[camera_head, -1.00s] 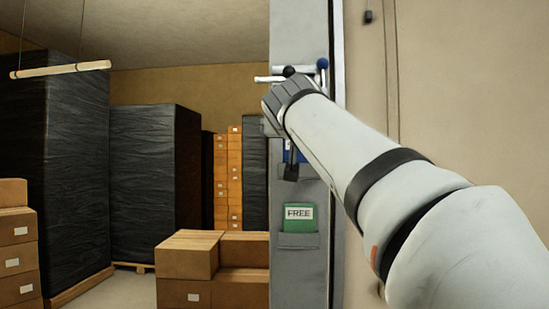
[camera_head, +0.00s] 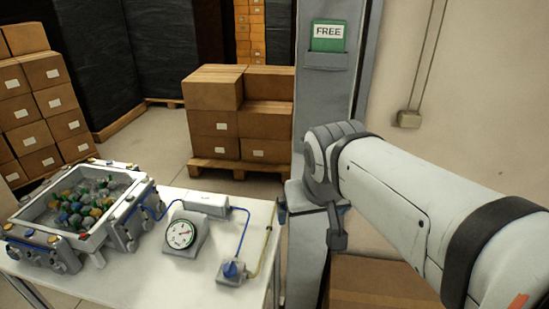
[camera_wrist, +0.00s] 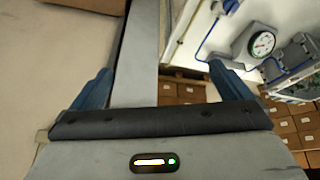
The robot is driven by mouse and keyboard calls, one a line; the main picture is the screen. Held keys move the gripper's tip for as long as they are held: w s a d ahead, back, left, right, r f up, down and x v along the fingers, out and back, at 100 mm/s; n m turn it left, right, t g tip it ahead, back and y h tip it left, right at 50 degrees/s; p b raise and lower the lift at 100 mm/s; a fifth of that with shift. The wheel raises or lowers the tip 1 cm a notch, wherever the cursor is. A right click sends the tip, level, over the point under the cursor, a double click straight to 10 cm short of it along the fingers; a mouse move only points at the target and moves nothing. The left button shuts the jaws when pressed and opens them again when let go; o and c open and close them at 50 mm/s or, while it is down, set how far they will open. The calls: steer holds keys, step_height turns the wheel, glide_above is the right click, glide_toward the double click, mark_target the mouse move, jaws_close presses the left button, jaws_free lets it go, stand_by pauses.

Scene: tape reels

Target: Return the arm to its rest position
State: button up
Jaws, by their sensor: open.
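My arm comes in from the right in the head view, bent at a grey wrist joint (camera_head: 335,160) in front of a grey column (camera_head: 330,90). In the wrist view my gripper (camera_wrist: 162,85) is open. Its two blue fingers stand wide apart at left and right, with nothing held between them. The grey column shows behind the gap. In the head view the fingers are mostly hidden and hard to make out.
A white table (camera_head: 185,277) at lower left carries a tray (camera_head: 100,240) of small coloured pieces, a round dial gauge (camera_head: 182,233) and a blue cable. Cardboard boxes (camera_head: 215,125) stand on a pallet behind. A green FREE card (camera_head: 328,36) sits in the column's pocket.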

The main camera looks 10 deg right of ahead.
steer(key=s+a+f+g, duration=0.1)
steer(key=s+f, duration=0.4)
steer(key=f, duration=0.1)
steer(key=shift+s+a+g+y, duration=0.25)
steer(key=shift+g+y, duration=0.15)
stand_by(0.8)
